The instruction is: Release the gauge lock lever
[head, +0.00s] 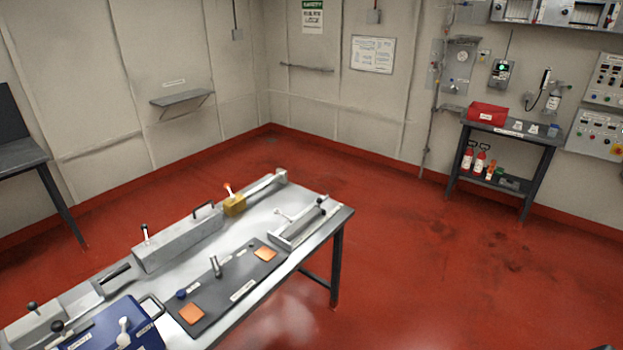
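No part is clearly readable as the gauge lock lever; the labels are too small to read. On the steel workbench (318,236), a short grey lever (216,267) stands up from a dark plate (235,272) with two orange pads. A yellow block (235,205) behind it carries an orange-tipped lever (228,189). A white handle (123,334) sits on a blue box (95,330) at the lower left. A round gauge (461,57) is on the far wall. Neither gripper is in view.
A dark side table (545,139) with a red box (487,114) stands by the right wall, red bottles on its lower shelf. Control panels (597,132) hang at right. Another dark table (22,154) is at left. Open red floor (430,270) lies right of the workbench.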

